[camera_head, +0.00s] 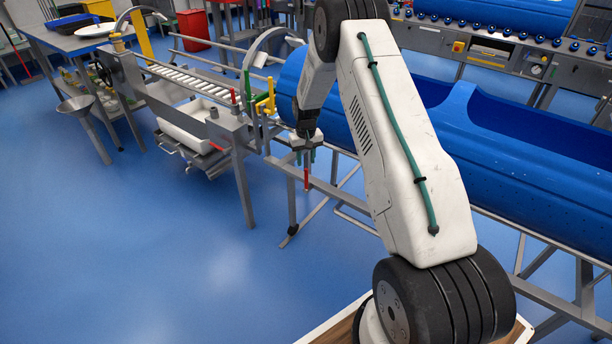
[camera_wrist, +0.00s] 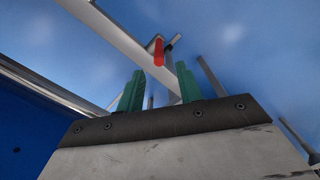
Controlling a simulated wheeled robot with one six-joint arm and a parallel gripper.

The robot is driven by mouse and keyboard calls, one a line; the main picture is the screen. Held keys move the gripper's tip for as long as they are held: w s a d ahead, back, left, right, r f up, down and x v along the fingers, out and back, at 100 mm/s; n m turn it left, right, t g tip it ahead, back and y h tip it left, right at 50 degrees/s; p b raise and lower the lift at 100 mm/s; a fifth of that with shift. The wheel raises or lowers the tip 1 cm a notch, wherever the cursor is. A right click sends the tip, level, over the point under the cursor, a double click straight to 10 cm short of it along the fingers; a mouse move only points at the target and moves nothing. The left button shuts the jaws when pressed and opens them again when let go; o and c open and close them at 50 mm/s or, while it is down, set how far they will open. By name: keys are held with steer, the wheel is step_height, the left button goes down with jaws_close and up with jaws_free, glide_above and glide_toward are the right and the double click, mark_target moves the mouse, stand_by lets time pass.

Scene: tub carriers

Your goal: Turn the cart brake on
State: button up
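The tub carrier is a long blue tub (camera_head: 345,115) on a grey metal frame (camera_head: 335,192). A small red handle (camera_head: 306,180), which looks like the brake lever, shows by the frame just below my gripper (camera_head: 305,157). In the wrist view the red handle (camera_wrist: 158,50) stands by a grey rail (camera_wrist: 118,38), ahead of and between the two green fingers of my gripper (camera_wrist: 159,87). The fingers are apart with nothing between them. They look clear of the handle, though the exact distance is hard to tell.
Another machine (camera_head: 490,50) stands behind at right. The blue floor (camera_head: 140,250) at front left is clear.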

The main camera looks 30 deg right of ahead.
glide_above(306, 188)
steer(key=f, duration=0.8)
steer(key=shift+w+d+f, duration=0.15)
steer(key=shift+w+d, duration=0.15)
steer(key=shift+w, duration=0.05)
